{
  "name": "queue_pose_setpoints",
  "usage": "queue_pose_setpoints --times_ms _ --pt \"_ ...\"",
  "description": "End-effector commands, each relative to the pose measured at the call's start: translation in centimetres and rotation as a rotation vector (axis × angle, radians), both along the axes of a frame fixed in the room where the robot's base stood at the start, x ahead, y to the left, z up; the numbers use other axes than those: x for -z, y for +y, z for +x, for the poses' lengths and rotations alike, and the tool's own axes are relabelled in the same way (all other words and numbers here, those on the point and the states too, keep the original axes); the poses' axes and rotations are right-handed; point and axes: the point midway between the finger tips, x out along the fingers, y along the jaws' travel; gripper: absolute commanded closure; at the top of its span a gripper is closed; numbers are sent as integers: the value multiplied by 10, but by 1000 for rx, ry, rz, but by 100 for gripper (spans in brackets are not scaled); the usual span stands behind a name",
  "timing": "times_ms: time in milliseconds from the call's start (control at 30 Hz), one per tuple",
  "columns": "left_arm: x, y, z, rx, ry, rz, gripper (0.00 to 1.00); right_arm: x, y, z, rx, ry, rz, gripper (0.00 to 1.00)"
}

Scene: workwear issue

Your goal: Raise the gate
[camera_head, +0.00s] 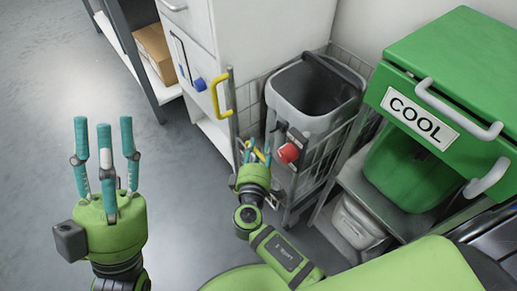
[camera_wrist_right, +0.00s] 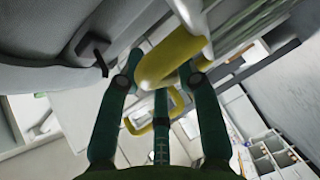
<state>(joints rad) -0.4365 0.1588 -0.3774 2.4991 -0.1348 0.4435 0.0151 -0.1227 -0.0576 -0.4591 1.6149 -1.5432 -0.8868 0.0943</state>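The gate is hard to make out; a grey post with a yellow handle (camera_head: 220,92) stands at the front left of a wire cage (camera_head: 312,172) in the head view. A second yellow bar is partly hidden by my right gripper (camera_head: 256,152), low at the cage's front. In the right wrist view a thick yellow bar (camera_wrist_right: 172,55) lies close, between and beyond the fingertips of my right gripper (camera_wrist_right: 160,68), which look apart. Contact cannot be told. Another yellow handle (camera_wrist_right: 153,123) shows farther off. My left gripper (camera_head: 105,130) is open and empty over the floor.
A grey bin (camera_head: 285,110) stands inside the cage, with a red knob (camera_head: 289,153) near my right gripper. A green COOL cabinet (camera_head: 455,80) is at right, a white cabinet (camera_head: 262,32) behind. Floor (camera_head: 40,110) at left is clear.

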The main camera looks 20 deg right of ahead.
Motion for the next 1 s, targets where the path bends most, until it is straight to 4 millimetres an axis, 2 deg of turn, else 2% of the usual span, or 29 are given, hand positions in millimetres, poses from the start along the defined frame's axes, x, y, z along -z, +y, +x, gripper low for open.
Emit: queue_pose_setpoints --times_ms 167,267,700,833,1000 --pt "0 0 0 0 -2 -1 60 -1 2 -2 -2 -2 1 68" --pt "0 0 0 0 -2 -1 60 -1 6 -11 -3 0 2 68" --pt "0 0 0 0 -2 -1 60 -12 41 -89 0 2 1 68" --pt "0 0 0 0 -2 -1 60 -14 47 -102 0 1 0 68" --pt "0 0 0 0 -2 -1 60 -15 50 -108 1 0 1 68"
